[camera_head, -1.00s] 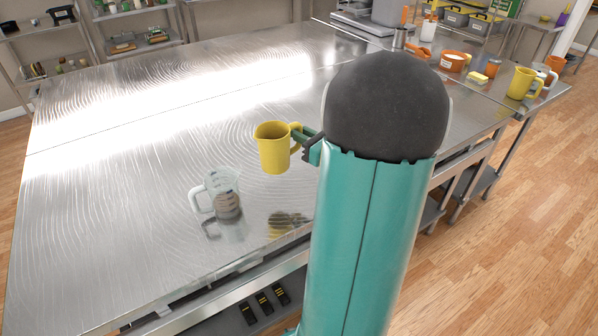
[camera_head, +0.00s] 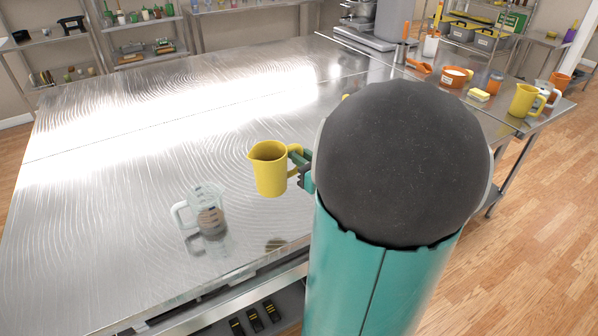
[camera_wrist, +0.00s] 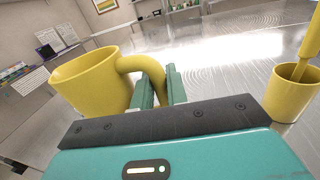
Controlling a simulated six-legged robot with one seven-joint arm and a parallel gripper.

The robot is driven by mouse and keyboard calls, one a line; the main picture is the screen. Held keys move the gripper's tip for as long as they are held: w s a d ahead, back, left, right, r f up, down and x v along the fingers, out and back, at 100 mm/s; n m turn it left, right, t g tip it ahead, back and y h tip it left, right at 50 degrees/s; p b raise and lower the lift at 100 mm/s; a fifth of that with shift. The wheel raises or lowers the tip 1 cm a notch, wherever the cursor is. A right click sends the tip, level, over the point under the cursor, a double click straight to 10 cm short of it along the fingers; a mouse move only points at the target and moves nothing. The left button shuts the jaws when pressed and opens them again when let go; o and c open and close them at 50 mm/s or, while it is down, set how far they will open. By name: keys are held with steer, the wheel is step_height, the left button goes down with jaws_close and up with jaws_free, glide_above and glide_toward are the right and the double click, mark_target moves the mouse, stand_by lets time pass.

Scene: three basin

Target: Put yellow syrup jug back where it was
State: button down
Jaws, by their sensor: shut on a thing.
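My gripper (camera_head: 298,160) is shut on the handle of a yellow jug (camera_head: 269,172) and holds it upright. The jug appears raised above the steel table (camera_head: 110,170), with a yellowish reflection lower on the tabletop. In the wrist view the jug (camera_wrist: 95,85) is at the left, tilted in the picture, with its handle between the two fingers of my gripper (camera_wrist: 160,85). The inside of the jug is mostly hidden.
A clear measuring jug (camera_head: 207,215) with brown contents stands left of the held jug. In the wrist view a yellow container (camera_wrist: 290,92) with a yellow utensil is close at right. Another yellow jug (camera_head: 522,101) and orange items stand on the right-hand table. The left tabletop is clear.

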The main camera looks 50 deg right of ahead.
steer(key=shift+w+d+f, duration=1.1)
steer(key=shift+d+f, duration=0.45)
steer(key=shift+f, duration=0.45)
steer(key=shift+w+d+f, duration=1.15)
steer(key=shift+d+f, duration=0.45)
steer(key=shift+f, duration=0.35)
steer(key=shift+w+d+f, duration=1.1)
steer(key=shift+d+f, duration=0.45)
steer(key=shift+f, duration=0.45)
steer(key=shift+f, duration=0.15)
steer(key=c, duration=1.4)
jaws_free()
